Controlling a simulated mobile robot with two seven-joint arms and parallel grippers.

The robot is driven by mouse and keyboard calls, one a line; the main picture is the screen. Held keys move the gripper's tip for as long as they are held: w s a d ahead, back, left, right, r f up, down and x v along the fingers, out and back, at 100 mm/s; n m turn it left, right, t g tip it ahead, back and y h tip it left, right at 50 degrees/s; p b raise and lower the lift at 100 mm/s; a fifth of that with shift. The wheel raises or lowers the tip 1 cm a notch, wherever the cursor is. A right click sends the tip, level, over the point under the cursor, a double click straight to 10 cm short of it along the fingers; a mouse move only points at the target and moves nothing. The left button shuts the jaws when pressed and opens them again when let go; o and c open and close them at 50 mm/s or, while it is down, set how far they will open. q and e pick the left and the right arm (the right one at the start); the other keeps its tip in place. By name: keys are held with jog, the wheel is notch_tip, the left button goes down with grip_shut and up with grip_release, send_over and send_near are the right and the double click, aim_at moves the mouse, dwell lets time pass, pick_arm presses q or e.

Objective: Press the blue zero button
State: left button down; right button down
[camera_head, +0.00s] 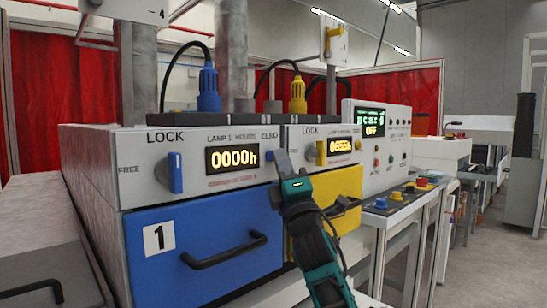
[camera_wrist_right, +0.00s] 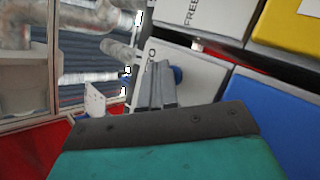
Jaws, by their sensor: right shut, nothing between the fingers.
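My left gripper is not in view.
Below the panel is a blue drawer (camera_head: 205,240) marked 1 with a black handle (camera_head: 225,250). A yellow drawer (camera_head: 345,190) sits to its right, under a second display (camera_head: 340,146). A control box (camera_head: 382,145) and a row of coloured buttons (camera_head: 405,192) stand farther right.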

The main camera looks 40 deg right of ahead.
dwell(0.5)
jog(key=shift+s, duration=0.75)
jog(key=s, duration=0.1)
jog(key=s+p, duration=0.1)
jog(key=s, duration=0.3)
jog(key=shift+d, duration=0.25)
dwell(0.4)
